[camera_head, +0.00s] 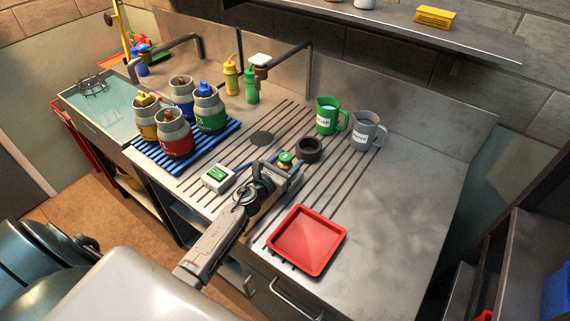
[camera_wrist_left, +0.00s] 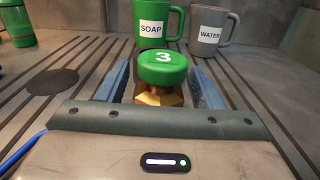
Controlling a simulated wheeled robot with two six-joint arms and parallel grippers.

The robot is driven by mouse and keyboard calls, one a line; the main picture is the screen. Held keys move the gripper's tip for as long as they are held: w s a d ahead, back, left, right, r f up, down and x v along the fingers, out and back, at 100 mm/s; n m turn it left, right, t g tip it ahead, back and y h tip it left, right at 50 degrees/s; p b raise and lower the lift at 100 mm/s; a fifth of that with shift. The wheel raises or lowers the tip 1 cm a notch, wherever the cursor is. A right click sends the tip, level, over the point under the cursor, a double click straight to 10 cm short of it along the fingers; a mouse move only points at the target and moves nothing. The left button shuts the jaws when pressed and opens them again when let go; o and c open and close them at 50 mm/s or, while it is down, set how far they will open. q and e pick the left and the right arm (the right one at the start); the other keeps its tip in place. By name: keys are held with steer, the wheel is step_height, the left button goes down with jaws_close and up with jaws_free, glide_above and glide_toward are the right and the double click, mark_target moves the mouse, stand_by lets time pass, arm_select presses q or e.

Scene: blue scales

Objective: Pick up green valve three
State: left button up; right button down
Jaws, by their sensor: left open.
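Green valve three (camera_head: 285,157) has a round green cap over a brass body and stands upright on the grooved metal counter. In the left wrist view the valve (camera_wrist_left: 163,68) shows a white 3 on its cap. My left gripper (camera_head: 289,167) is open, with its blue-grey fingers on either side of the valve. In the left wrist view a gap shows between the valve and each finger of the gripper (camera_wrist_left: 160,86). The lower part of the brass body is hidden behind the gripper's front edge. My right gripper is not in view.
A black ring (camera_head: 309,150) lies beside the valve. A green SOAP mug (camera_head: 326,119) and a grey WATER mug (camera_head: 366,134) stand behind. A small device with a green display (camera_head: 217,177) is left, a red tray (camera_head: 306,240) in front. Several jars stand on a blue rack (camera_head: 196,160).

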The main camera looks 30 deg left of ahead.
mark_target(287, 153)
arm_select(q)
steer(key=shift+w+f, duration=0.1)
steer(key=shift+w, duration=0.3)
steer(key=shift+s, duration=0.1)
steer(key=c, duration=1.3)
steer(key=shift+o, duration=0.2)
steer(key=shift+r, duration=0.2)
step_height(287, 153, up, 3)
steer(key=p, duration=0.2)
steer(key=shift+r+p, duration=0.1)
steer(key=shift+p, duration=0.25)
steer(key=shift+s+a, duration=0.15)
steer(key=shift+s, duration=0.1)
steer(key=s+a+b, duration=0.3)
steer(key=s, duration=0.3)
steer(key=s+a+r+b, duration=0.1)
steer(key=s+a+b, duration=0.3)
steer(key=s, duration=0.3)
steer(key=shift+s+a+r, duration=0.2)
steer(key=shift+a+r, duration=0.05)
